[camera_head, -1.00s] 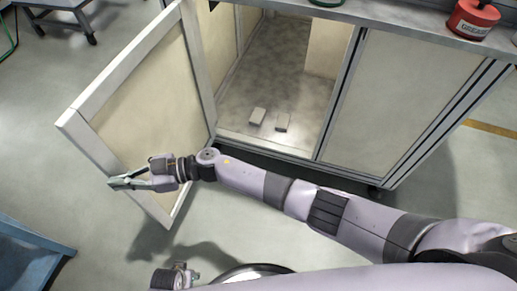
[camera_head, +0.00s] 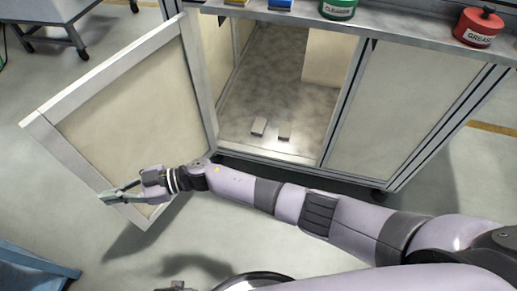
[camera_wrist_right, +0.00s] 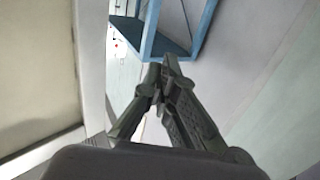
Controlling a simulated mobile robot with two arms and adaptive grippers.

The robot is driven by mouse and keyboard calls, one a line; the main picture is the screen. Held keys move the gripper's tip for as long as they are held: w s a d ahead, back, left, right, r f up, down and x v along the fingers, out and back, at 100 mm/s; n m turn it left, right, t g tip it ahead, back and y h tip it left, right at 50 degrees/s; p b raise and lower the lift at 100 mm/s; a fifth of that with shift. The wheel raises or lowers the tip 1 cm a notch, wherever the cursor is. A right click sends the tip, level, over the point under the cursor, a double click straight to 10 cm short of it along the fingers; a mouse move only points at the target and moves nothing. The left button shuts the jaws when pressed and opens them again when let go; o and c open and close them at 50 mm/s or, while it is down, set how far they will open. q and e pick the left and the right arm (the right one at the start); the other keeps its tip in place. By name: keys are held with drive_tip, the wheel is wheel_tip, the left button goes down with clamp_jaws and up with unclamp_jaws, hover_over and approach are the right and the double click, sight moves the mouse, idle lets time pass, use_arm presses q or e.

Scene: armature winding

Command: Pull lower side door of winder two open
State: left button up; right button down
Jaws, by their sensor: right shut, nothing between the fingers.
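The lower side door (camera_head: 120,105), a pale panel in a light metal frame, stands swung out to the left of the winder's cabinet (camera_head: 405,105). The opening beside it is uncovered. My right gripper (camera_head: 106,197) is shut and empty at the inner side of the door, near its lower outer corner; I cannot tell whether it touches the frame. In the right wrist view, the closed fingers (camera_wrist_right: 163,72) show beside the pale door (camera_wrist_right: 35,75). A small part that looks like my left gripper (camera_head: 177,287) barely shows at the bottom edge; its fingers are hidden.
A green tin (camera_head: 338,9) and a red grease tin (camera_head: 478,28) stand on the cabinet top. A blue structure (camera_head: 32,270) is at lower left. A wheeled cart (camera_head: 60,12) stands behind the door, with clear floor between.

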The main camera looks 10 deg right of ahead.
drive_tip(key=d, duration=1.2)
drive_tip(key=w+d+f+m+t, duration=0.25)
drive_tip(key=w+m+t, duration=0.25)
drive_tip(key=w+t, duration=0.25)
drive_tip(key=d+f+m+t+h, duration=0.5)
drive_tip(key=d+f+m+h, duration=0.55)
drive_tip(key=d+f, duration=0.7)
drive_tip(key=s+d+f+g+h, duration=0.5)
drive_tip(key=s+d+f+h, duration=0.1)
drive_tip(key=s+d+f, duration=0.7)
drive_tip(key=s+d+f+m+g+h, duration=0.1)
drive_tip(key=s+d+f+g, duration=0.15)
drive_tip(key=s, duration=0.45)
drive_tip(key=s+d+f+g, duration=0.2)
drive_tip(key=s+f, duration=0.1)
drive_tip(key=s, duration=0.5)
use_arm(q)
drive_tip(key=s+a+r+p, duration=0.1)
drive_tip(key=s+r+p, duration=0.1)
drive_tip(key=s+p, duration=0.5)
drive_tip(key=s+a+r+g+p, duration=0.1)
drive_tip(key=s+p, duration=0.6)
drive_tip(key=shift+a+r+p, duration=0.3)
drive_tip(key=shift+a+r, duration=0.05)
use_arm(e)
drive_tip(key=s+d+r, duration=0.2)
drive_tip(key=s+r, duration=0.2)
drive_tip(key=s, duration=0.9)
drive_tip(key=shift+s+g, duration=0.3)
drive_tip(key=shift+g, duration=0.1)
